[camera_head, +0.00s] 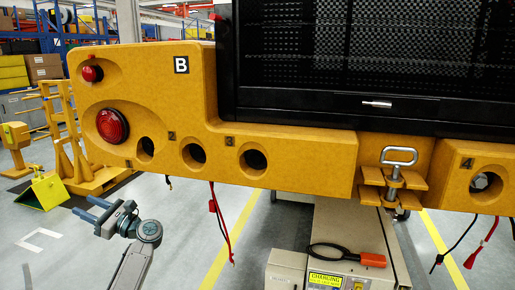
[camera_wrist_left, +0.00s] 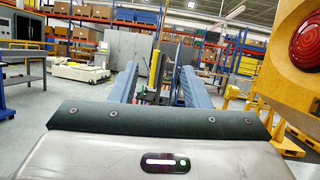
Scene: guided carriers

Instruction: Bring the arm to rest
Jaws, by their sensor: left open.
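My left arm comes in at the lower left of the head view. Its gripper (camera_head: 86,207) hangs in free air in front of and below the left end of the yellow carrier (camera_head: 290,155) and points left. In the left wrist view the two blue fingers of the gripper (camera_wrist_left: 158,75) stand well apart with nothing between them. The gripper touches nothing that I can see. My right gripper is not in view.
The carrier's red lamp (camera_wrist_left: 309,38) is close on the right in the wrist view. A charging unit (camera_head: 345,245) stands below the carrier. Loose red and black cables (camera_head: 222,222) hang down. A yellow stand (camera_head: 70,150) is at left. Grey floor is open around the gripper.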

